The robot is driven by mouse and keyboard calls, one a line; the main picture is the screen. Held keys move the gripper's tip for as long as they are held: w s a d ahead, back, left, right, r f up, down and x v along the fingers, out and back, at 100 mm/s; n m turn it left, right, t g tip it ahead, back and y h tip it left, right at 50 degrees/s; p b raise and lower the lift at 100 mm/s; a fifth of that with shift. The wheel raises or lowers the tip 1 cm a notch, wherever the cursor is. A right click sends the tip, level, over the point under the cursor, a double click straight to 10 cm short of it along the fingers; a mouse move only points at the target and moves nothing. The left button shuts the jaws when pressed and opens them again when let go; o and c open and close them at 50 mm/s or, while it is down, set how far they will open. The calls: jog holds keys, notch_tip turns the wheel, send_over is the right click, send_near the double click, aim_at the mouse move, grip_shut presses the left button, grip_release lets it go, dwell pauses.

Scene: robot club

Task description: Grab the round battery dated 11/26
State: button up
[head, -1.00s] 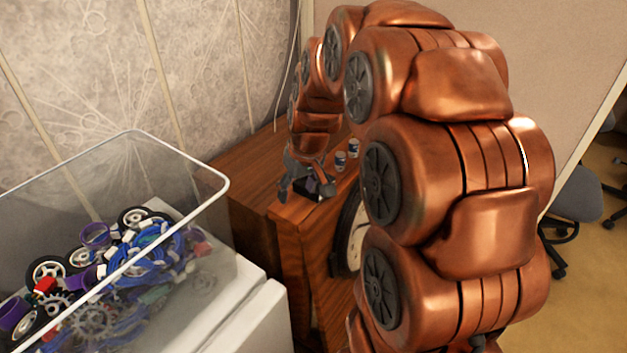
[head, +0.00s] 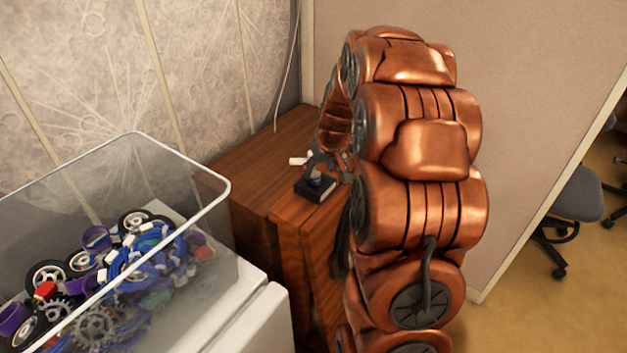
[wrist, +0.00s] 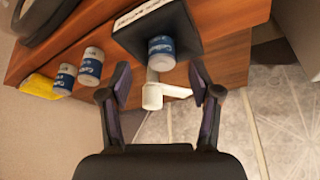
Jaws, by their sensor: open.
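In the wrist view a blue-and-white round battery (wrist: 161,52) stands on a black block with a white label (wrist: 143,13). Two similar batteries, a nearer one (wrist: 91,67) and a farther one (wrist: 65,78), stand on the wooden top to the left. I cannot read a date on any of them. My gripper (wrist: 161,80) is open, with the battery on the block just beyond the gap between its fingertips. In the head view the black block (head: 315,190) is by the cabinet's front edge, with my gripper (head: 322,164) over it. The other two batteries are hidden by my arm there.
A white piece (wrist: 152,96) lies behind the block, also in the head view (head: 298,160). A yellow object (wrist: 38,87) lies at the left of the wooden cabinet top (head: 262,150). A clear bin of parts (head: 225,187) stands left; a partition (head: 530,60) rises behind.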

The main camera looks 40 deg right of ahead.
aim_at(316, 174)
jog(key=x, duration=0.3)
jog(key=shift+w+a+f, duration=0.25)
jog(key=shift+w, duration=0.1)
jog(key=shift+s+d, duration=0.1)
jog(key=shift+d, duration=0.05)
jog(key=c, duration=0.3)
grip_shut()
